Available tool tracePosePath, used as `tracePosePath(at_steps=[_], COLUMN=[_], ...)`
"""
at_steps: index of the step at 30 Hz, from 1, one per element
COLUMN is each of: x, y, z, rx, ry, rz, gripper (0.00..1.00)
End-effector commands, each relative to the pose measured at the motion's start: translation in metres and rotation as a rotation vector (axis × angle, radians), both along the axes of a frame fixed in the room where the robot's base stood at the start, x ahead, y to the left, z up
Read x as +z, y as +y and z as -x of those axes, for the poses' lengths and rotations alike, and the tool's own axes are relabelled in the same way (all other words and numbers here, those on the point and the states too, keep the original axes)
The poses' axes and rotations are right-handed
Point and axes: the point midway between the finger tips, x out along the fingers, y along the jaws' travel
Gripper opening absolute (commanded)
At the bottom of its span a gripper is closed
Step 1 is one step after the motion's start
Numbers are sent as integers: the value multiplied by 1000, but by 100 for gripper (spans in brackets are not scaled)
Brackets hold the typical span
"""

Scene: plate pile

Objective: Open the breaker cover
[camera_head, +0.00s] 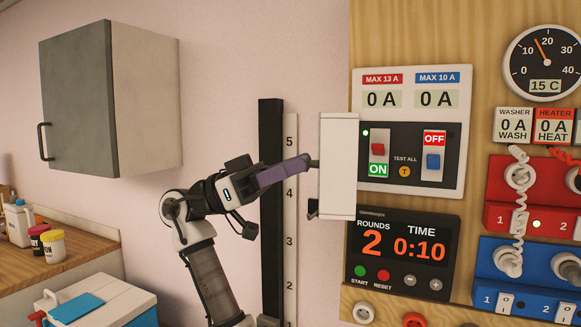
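The white breaker cover (338,165) stands swung out at the left side of the breaker panel (455,82), so the switches show. The left switch has a red lever (378,149) above an ON label, and the right switch has a blue lever (433,161) below an OFF label. My gripper (311,161) is at the cover's left edge, at mid-height. It looks close to or touching it, but I cannot tell which. Its fingertips are too small and partly hidden to show whether they are open or shut.
A timer (402,250) sits below the panel. Red (532,195) and blue (525,275) socket boxes with white plugs and coiled cords are at right. A dial (543,62) is above them. A black post (271,200) and numbered scale (290,230) stand behind my arm. A grey-doored cabinet (80,100) hangs left.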

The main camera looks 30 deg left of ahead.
Motion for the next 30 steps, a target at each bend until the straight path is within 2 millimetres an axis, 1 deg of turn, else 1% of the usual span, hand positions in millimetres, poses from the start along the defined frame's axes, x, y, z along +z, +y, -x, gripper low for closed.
tracePosePath(at_steps=[5, 8, 11, 18, 21, 24, 30], x=[-1, -6, -13, -35, -42, -47, -52], y=[3, 11, 26, 75, 92, 104, 116], z=[1, 5, 12, 32, 40, 45, 50], rx=[1, 2, 3, 2, 1, 1, 0], ry=[0, 0, -2, 0, 1, 1, 0], rz=[1, 2, 2, 3, 3, 1, 1], gripper=[43, 43, 43, 43, 43, 43, 43])
